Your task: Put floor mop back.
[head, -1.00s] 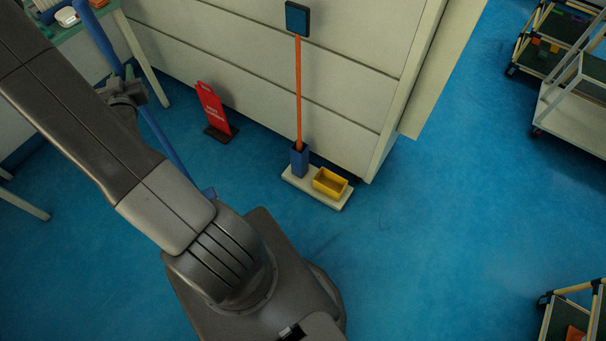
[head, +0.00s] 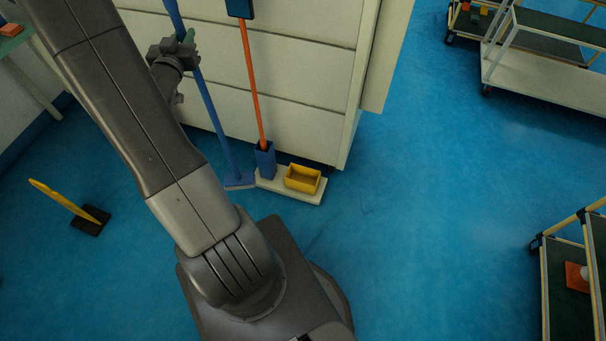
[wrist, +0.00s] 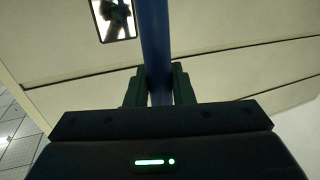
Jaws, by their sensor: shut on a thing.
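My gripper (head: 188,42) is shut around the upper handle. In the wrist view the handle (wrist: 157,70) runs between the two dark fingers (wrist: 157,85). The mop leans slightly, its head low by the floor at the left end of a cream base (head: 308,196). I cannot tell whether the head touches the floor or the base. A blue square holder (head: 265,160) on the base has an orange-handled tool (head: 252,85) standing in it.
A yellow bin (head: 303,179) sits on the base's right part, before a cream cabinet (head: 300,110). Carts (head: 545,65) are at right. Blue floor between is clear.

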